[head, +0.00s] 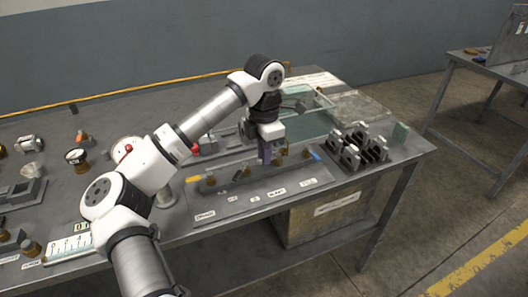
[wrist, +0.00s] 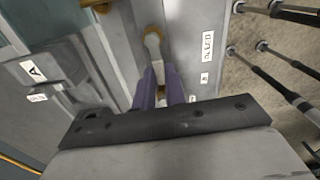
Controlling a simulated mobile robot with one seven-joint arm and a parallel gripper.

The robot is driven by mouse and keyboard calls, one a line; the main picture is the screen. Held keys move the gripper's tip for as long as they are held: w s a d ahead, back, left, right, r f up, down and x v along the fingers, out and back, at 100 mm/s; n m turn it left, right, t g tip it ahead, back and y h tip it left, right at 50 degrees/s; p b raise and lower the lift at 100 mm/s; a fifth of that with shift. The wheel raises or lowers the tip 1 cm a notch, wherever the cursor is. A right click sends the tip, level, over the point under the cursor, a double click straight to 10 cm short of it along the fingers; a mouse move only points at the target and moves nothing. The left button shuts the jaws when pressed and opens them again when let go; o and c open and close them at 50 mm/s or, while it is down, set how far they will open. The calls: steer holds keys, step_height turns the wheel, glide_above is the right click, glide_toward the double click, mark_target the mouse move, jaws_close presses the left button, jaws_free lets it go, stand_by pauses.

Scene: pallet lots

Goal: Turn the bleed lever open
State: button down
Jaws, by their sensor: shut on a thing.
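My gripper (head: 268,156) reaches down over a grey manifold block with a row of small levers near the table's front edge. In the wrist view my purple fingers (wrist: 161,84) are shut on a grey lever (wrist: 153,47) with a brass, rounded end pointing away from me. The fingers hide the rest of the lever. White labels (head: 277,192) line the block's front face, too small to read surely, so I cannot confirm which lever is the bleed one. A yellow-handled lever (head: 194,179) sits at the block's left end and a blue-handled lever (head: 314,155) at its right end.
Dark grey clamp-like fixtures (head: 360,148) stand right of the block. A labelled bin (head: 335,208) is under the table. A second table (head: 490,85) is at the far right, with clear floor between.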

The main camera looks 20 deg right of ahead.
steer(key=n+b, duration=0.1)
steer(key=s+n, duration=0.1)
steer(key=n, duration=0.1)
steer(key=n+b, duration=0.1)
steer(key=shift+s+d+f+n+b, duration=0.1)
steer(key=shift+s+d+n+b, duration=0.15)
steer(key=shift+n+b, duration=0.15)
steer(key=n+b, duration=0.1)
steer(key=n, duration=0.1)
steer(key=s+d+n+b, duration=0.1)
steer(key=n, duration=0.2)
steer(key=shift+s+d, duration=0.1)
steer(key=shift+s, duration=0.05)
steer(key=n, duration=0.1)
steer(key=n+b, duration=0.1)
steer(key=d+n+b, duration=0.1)
steer(key=shift+s+n, duration=0.25)
steer(key=shift+n, duration=0.15)
steer(key=shift+d+n+b, duration=0.25)
steer(key=shift+d+n, duration=0.1)
steer(key=shift+n, duration=0.6)
steer(key=shift+d+n+b, duration=0.25)
steer(key=shift+d+n, duration=0.05)
steer(key=shift+n, duration=0.65)
steer(key=c, duration=1.5)
jaws_free()
steer(key=shift+o, duration=0.2)
